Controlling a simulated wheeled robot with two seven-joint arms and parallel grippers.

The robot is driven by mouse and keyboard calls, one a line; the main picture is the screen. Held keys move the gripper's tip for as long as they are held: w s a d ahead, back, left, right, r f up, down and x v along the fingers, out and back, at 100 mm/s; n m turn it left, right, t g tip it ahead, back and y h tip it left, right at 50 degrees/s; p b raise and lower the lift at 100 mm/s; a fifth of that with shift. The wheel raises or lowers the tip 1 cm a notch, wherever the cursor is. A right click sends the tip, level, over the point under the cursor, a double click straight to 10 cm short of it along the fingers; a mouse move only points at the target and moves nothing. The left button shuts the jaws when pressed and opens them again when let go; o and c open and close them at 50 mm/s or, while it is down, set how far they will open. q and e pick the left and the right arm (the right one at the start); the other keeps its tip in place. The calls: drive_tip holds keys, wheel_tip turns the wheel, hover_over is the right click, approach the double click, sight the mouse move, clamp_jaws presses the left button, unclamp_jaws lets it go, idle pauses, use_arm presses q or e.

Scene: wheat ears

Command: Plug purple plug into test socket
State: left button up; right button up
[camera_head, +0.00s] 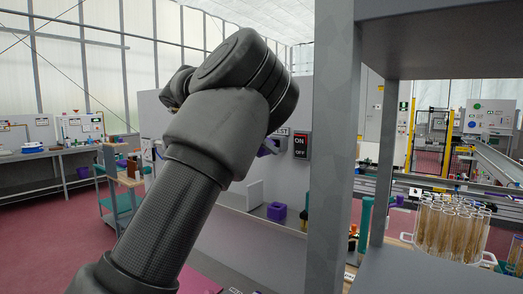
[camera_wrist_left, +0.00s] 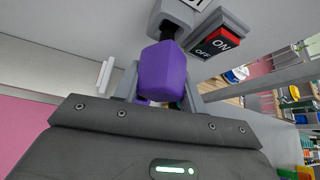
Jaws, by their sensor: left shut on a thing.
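The purple plug (camera_wrist_left: 163,70) is between the fingers of my left gripper (camera_wrist_left: 160,88) in the left wrist view, and the gripper is shut on it. The plug's far end meets or overlaps the grey test socket (camera_wrist_left: 172,16) on the wall panel; I cannot tell whether it is seated inside. In the head view only a small purple part of the plug (camera_head: 268,147) shows beside my arm, just below a label ending in "EST". My left forearm hides the gripper and most of the socket there. My right gripper is not in view.
An ON/OFF switch (camera_head: 300,145) is right of the socket, close to the plug. A purple block with an opening (camera_head: 276,211) sits on the bench below. A grey shelf post (camera_head: 337,150) stands to the right, with a rack of wheat tubes (camera_head: 450,230) beyond.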

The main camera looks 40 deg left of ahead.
use_arm(q)
drive_tip(key=shift+w+a+p, duration=0.2)
drive_tip(key=shift+w+p, duration=0.85)
drive_tip(key=shift+w, duration=0.6)
drive_tip(key=o, duration=1.1)
drive_tip(key=shift+w, duration=0.15)
drive_tip(key=shift+s+r+b, duration=0.2)
drive_tip(key=shift+s+b, duration=0.2)
drive_tip(key=shift+s, duration=0.1)
drive_tip(key=b+v, duration=0.3)
drive_tip(key=v, duration=0.6)
drive_tip(key=shift+s+r, duration=0.2)
drive_tip(key=shift+s, duration=0.1)
